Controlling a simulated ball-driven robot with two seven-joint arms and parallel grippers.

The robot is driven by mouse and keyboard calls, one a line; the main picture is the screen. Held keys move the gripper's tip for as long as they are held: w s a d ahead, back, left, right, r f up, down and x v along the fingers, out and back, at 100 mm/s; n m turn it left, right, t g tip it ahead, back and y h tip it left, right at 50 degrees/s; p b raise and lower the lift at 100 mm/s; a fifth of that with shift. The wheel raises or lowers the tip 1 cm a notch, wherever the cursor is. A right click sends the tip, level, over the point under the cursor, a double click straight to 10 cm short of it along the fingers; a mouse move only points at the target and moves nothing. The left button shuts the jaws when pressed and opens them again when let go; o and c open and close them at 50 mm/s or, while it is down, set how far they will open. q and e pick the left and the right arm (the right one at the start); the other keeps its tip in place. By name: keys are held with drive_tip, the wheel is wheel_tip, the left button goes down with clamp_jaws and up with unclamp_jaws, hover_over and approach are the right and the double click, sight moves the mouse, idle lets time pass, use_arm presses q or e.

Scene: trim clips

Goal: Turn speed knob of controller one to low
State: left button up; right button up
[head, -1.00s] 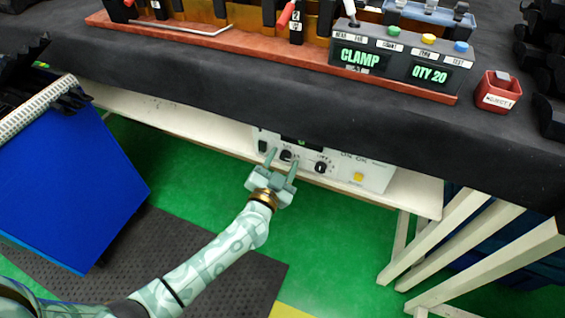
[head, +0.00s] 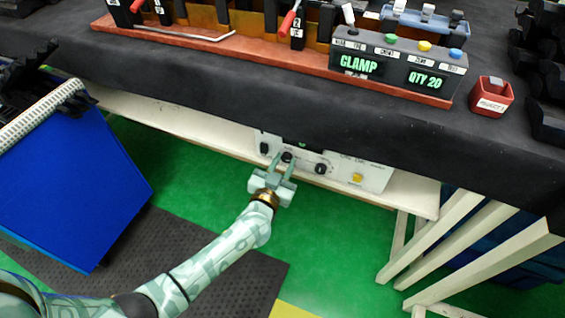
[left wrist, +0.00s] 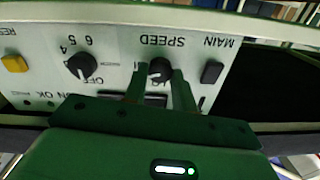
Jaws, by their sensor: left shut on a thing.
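The controller (head: 338,174) is a white panel box on the shelf under the bench; its face also shows upside down in the left wrist view (left wrist: 116,62). Its black knob marked SPEED (left wrist: 160,68) sits between the fingers of my left gripper (left wrist: 158,80), which is shut on it. The pointer line on the knob shows, but the fingers hide part of the scale. In the head view the left gripper (head: 284,164) reaches up to the knob from below. My right gripper is not in view.
A second black knob (left wrist: 80,67) with numbers, a black MAIN switch (left wrist: 212,72) and a yellow button (left wrist: 14,64) flank the speed knob. Above is the black bench top (head: 210,85) with a CLAMP display (head: 360,63). A blue bin (head: 70,180) stands at left.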

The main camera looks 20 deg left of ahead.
use_arm(q)
drive_tip(key=shift+r+n+p, duration=0.1)
drive_tip(key=shift+n+p, duration=0.2)
drive_tip(key=shift+n, duration=0.6)
drive_tip(key=n, duration=0.3)
drive_tip(key=shift+n+p, duration=0.3)
drive_tip(key=shift+p, duration=0.05)
drive_tip(key=n, duration=0.2)
drive_tip(key=shift+a+n, duration=0.1)
drive_tip(key=shift+n, duration=0.3)
drive_tip(key=n, duration=0.3)
drive_tip(key=shift+f+h, duration=0.2)
drive_tip(key=shift+h, duration=0.1)
drive_tip(key=shift+n, duration=1.5)
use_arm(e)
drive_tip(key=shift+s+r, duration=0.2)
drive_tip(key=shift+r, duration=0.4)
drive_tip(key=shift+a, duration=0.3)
